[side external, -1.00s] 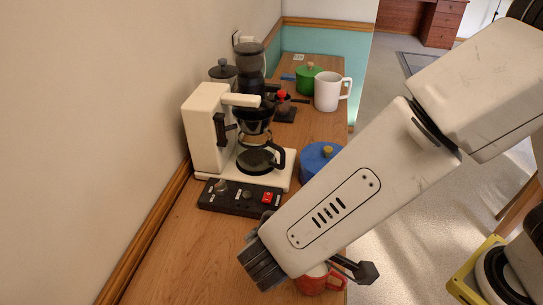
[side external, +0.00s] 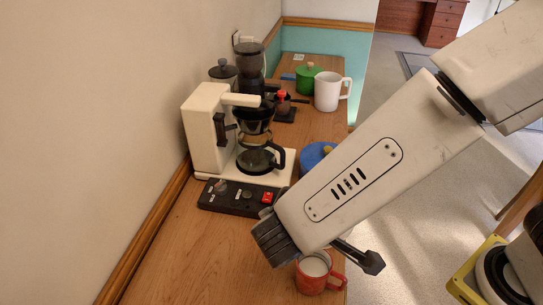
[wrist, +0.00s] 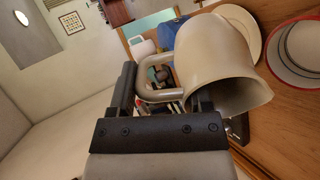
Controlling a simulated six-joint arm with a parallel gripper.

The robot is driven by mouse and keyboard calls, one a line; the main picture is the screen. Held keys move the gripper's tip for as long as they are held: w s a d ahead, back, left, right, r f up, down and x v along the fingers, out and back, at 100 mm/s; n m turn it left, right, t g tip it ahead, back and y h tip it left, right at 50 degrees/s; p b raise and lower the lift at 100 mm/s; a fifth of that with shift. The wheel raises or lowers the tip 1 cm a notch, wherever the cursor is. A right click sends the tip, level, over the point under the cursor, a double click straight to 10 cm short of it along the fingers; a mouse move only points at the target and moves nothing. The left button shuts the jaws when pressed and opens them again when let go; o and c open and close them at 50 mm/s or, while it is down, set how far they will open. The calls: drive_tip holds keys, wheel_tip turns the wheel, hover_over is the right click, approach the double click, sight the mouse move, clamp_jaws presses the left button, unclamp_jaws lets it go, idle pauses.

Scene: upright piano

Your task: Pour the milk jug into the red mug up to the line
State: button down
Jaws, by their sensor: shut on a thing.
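The cream milk jug (wrist: 217,62) fills the middle right of the wrist view, with its wide mouth facing the lower right. My gripper (wrist: 163,92) is shut on the jug's handle. The jug looks tilted, but I cannot tell how far, and I see no clear stream of milk. In the side view my arm hides the jug. The red mug (side external: 312,285) stands upright near the counter's front right edge, just below my arm's end. It also shows at the right of the wrist view (wrist: 272,62), with a pale inside. The line and milk level cannot be made out.
A cream coffee maker (side external: 207,130) stands by the wall, behind a black switch box (side external: 232,203). A blue pot (side external: 314,158) sits partly behind my arm. A white mug (side external: 327,92) and green pot (side external: 306,80) stand farther back. The front left counter is clear.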

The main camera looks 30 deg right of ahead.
drive_tip(key=shift+w+d+f+g+y, duration=0.1)
drive_tip(key=shift+d+f+g+y, duration=0.1)
drive_tip(key=shift+d+f+y, duration=0.35)
drive_tip(key=shift+w+d+f+g+y, duration=0.1)
drive_tip(key=shift+f+g+y, duration=0.15)
drive_tip(key=shift+y, duration=0.6)
drive_tip(key=shift+w+d+r+g+y, duration=0.15)
drive_tip(key=shift+d+g+y, duration=0.1)
drive_tip(key=shift+d+y, duration=0.45)
drive_tip(key=w+d+f+g+y, duration=0.1)
drive_tip(key=d+f+y, duration=0.4)
drive_tip(key=f+y, duration=0.1)
drive_tip(key=shift+w+d+f+g+y, duration=0.2)
drive_tip(key=shift+w+d+g+y, duration=0.1)
drive_tip(key=shift+d+g+y, duration=0.15)
drive_tip(key=shift+d+f+y, duration=0.1)
drive_tip(key=shift+f+y, duration=0.1)
drive_tip(key=shift+y, duration=0.15)
drive_tip(key=shift+r, duration=0.1)
drive_tip(key=shift+r, duration=2.45)
drive_tip(key=shift+w, duration=0.2)
